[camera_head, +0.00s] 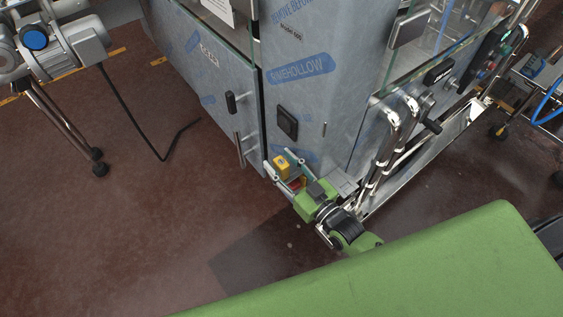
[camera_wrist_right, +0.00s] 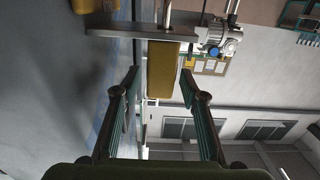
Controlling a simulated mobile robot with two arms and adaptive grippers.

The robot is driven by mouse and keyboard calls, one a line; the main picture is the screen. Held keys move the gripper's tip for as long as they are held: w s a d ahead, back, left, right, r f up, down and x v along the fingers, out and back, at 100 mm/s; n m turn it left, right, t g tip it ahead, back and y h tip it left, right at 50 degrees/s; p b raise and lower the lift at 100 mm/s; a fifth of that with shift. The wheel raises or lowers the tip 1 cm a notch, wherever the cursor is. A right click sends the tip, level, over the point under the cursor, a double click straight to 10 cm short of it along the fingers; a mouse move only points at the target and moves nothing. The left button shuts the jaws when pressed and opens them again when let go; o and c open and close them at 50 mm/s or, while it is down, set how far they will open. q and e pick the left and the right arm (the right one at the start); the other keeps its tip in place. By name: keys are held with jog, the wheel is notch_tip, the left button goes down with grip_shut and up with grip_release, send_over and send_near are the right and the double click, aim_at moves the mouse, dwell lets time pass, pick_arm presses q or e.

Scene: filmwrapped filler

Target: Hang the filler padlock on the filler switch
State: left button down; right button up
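A yellow padlock (camera_head: 281,165) is low in front of the wrapped filler cabinet, at the fingers of my right gripper (camera_head: 285,170). In the right wrist view the yellow block (camera_wrist_right: 161,72) lies between the two spread fingers of my right gripper (camera_wrist_right: 160,76). A gap shows on each side of it, so the fingers are open and not closed on it. Its shackle is not clear. A black square fitting (camera_head: 288,122), possibly the filler switch, is on the cabinet front just above the gripper. I cannot make out its details. My left gripper is not in view.
The filler cabinet (camera_head: 222,75) has a door handle (camera_head: 239,149) left of the gripper. Bent metal tubes (camera_head: 400,120) stand close on the right. A motor unit (camera_head: 60,40) on legs stands at upper left with a black cable (camera_head: 133,122) below. The floor at left is mostly clear.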

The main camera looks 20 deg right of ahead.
jog(key=shift+s, duration=0.1)
jog(key=v, duration=1.2)
jog(key=s+d+f+g+h, duration=0.1)
jog(key=s+d+f+g, duration=0.1)
jog(key=f, duration=0.7)
jog(key=s+d+f+m+g+h, duration=0.1)
jog(key=s+d+f+g+h, duration=0.15)
jog(key=f, duration=0.65)
jog(key=s+d+f+g+h, duration=0.1)
jog(key=s+f+g, duration=0.2)
jog(key=f, duration=0.6)
jog(key=s+f+g+h, duration=0.1)
jog(key=s+f+g, duration=0.3)
jog(key=s+f, duration=0.5)
jog(key=s+a+f+g, duration=0.1)
jog(key=s+f+g, duration=0.3)
jog(key=s+f, duration=0.4)
jog(key=s, duration=0.6)
jog(key=shift+s+f+m+h, duration=0.3)
jog(key=shift+s+f+h, duration=0.05)
jog(key=shift+s, duration=0.05)
jog(key=shift+g, duration=0.25)
